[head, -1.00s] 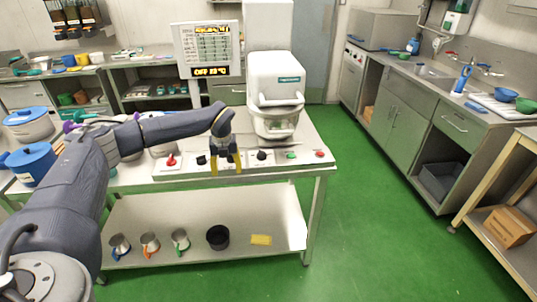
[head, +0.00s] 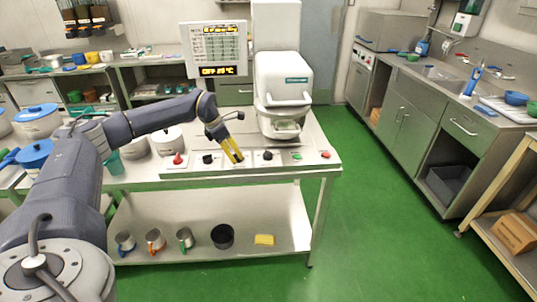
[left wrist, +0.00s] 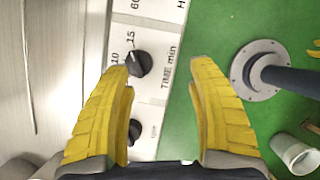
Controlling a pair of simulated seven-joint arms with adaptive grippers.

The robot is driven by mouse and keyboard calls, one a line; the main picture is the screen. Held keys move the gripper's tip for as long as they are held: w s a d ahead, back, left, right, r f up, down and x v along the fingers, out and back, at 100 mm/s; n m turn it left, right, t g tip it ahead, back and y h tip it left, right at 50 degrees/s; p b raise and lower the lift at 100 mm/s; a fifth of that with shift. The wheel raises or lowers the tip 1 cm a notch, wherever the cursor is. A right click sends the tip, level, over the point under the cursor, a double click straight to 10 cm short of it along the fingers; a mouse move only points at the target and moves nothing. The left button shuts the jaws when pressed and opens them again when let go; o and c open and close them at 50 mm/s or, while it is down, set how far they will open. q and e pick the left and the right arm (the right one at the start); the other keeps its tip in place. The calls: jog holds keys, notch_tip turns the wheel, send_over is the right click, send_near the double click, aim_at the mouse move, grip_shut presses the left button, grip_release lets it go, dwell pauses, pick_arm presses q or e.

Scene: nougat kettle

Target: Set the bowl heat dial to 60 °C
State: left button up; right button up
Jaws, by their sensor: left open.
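The front panel carries a black dial on the right (head: 267,155) and a black dial on the left (head: 208,159). My left gripper (head: 236,157) is open and empty above the panel between them, covering that stretch. In the left wrist view, a black dial marked TIME min (left wrist: 139,63) lies ahead of the open fingers (left wrist: 160,65), near the left fingertip. A second dial (left wrist: 135,130) shows lower, partly behind the left finger. At the top edge a "60" and an "H" are cut off; that label's dial is out of view. My right gripper is not in view.
The white machine (head: 284,85) stands behind the panel. A display (head: 217,71) reads OFF and a dim temperature. A red knob (head: 178,159), a green button (head: 297,156) and a red button (head: 325,155) share the panel. Pots stand at left.

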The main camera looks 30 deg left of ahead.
aim_at(267, 152)
pick_arm(q)
jog(key=w+d, duration=0.2)
jog(key=w, duration=0.1)
jog(key=w+d, duration=0.2)
jog(key=w, duration=0.1)
jog(key=w+d, duration=0.3)
jog(key=shift+w, duration=0.1)
jog(key=x, duration=0.3)
jog(key=shift+w, duration=0.15)
jog(key=shift+x, duration=1)
jog(key=c, duration=1.3)
